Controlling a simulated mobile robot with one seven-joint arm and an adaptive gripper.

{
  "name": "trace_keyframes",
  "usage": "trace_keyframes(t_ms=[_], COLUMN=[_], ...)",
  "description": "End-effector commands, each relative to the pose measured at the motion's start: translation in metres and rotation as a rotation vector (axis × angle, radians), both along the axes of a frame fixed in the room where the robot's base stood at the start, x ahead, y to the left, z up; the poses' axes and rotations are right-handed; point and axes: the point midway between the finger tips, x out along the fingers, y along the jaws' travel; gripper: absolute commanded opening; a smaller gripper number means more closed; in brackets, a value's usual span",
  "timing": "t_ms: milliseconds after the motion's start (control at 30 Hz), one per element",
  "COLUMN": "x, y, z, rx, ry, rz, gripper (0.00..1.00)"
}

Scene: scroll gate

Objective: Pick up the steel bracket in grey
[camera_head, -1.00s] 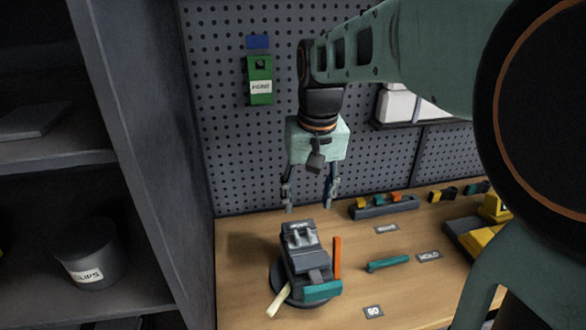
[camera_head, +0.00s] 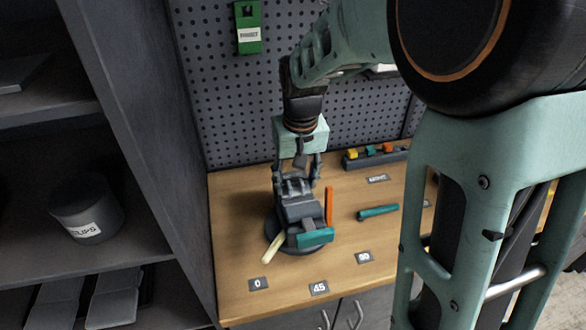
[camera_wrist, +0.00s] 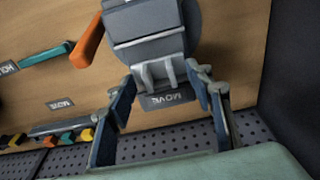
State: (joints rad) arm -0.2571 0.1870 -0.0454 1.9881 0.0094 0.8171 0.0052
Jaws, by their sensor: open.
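A light grey piece with two upright prongs, which looks like the steel bracket (camera_head: 293,187), sits at the far end of a dark vise-like fixture (camera_head: 302,212) on the bench. In the wrist view the bracket (camera_wrist: 160,74) lies behind a label reading MOVE. My gripper (camera_head: 297,176) points down over that end of the fixture, with its fingers apart. In the wrist view my gripper (camera_wrist: 160,80) has one finger on each side of the bracket. Contact between fingers and bracket cannot be made out.
An orange bar (camera_head: 329,206) stands close beside the fixture, and a teal bar (camera_head: 378,212) lies to its right. A cream handle (camera_head: 272,250) sticks out in front. A rack of coloured blocks (camera_head: 375,157) is at the back. The pegboard (camera_head: 235,110) rises behind.

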Motion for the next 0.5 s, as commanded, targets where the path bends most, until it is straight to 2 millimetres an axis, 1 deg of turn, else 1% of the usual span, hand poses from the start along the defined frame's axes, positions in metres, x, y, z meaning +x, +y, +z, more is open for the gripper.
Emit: trace_keyframes(t_ms=[200,500], x=[0.0002,0.0001], y=[-0.0001,-0.0001], z=[-0.0004,-0.0001], rx=[0.000,0.000], ry=[-0.001,-0.001], rz=[0.000,0.000], gripper=[0.47,0.14])
